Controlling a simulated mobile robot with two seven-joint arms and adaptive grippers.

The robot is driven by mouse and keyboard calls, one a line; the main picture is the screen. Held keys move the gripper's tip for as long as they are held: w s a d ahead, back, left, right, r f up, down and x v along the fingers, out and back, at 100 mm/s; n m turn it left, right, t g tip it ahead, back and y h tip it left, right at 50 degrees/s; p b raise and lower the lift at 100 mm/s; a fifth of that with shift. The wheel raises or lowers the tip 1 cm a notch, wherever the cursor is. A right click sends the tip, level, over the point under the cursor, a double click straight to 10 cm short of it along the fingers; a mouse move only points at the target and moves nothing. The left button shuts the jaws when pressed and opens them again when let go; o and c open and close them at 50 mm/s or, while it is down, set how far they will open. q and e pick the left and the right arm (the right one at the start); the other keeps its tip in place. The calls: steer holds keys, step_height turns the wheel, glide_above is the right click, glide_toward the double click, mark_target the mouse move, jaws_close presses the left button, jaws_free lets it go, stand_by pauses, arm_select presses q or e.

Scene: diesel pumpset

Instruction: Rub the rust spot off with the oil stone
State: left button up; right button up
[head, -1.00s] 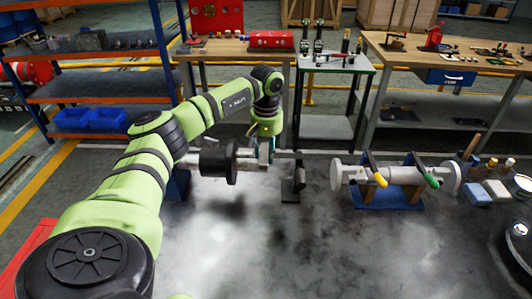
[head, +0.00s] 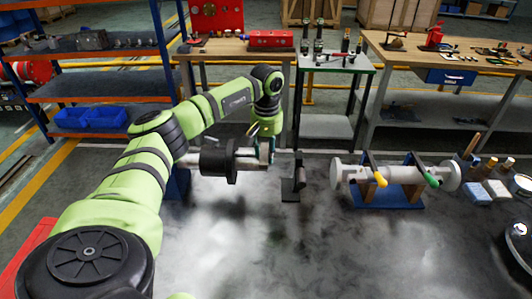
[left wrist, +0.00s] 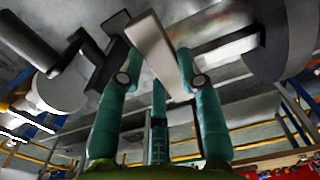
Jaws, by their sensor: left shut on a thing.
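My left gripper (head: 266,150) is at the right end of the grey shaft (head: 246,163). A reddish-brown patch, likely the rust spot (left wrist: 212,34), shows on the shaft beside the stone. In the head view the stone is mostly hidden by the gripper. My right gripper is not in view.
A dark disc (head: 218,160) sits on the shaft, left of my gripper. A black stand (head: 292,182) is just right of it. A grey flanged cylinder (head: 405,175) rests on blue supports further right. Small blocks and bottles (head: 478,191) stand at the far right.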

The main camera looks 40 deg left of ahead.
arm_select(q)
steer(key=shift+s+d+p, duration=0.25)
steer(key=shift+s+p, duration=0.05)
steer(key=shift+s, duration=0.1)
steer(key=shift+s+d, duration=0.45)
steer(key=shift+s, duration=0.1)
steer(key=shift+w+a, duration=0.75)
steer(key=shift+w, duration=0.25)
steer(key=shift+r, duration=0.1)
steer(key=shift+a+r+p, duration=0.1)
steer(key=shift+r+p, duration=0.45)
steer(key=shift+r, duration=0.15)
step_height(320, 180, up, 5)
steer(key=p, duration=0.4)
steer(key=shift+r, duration=0.2)
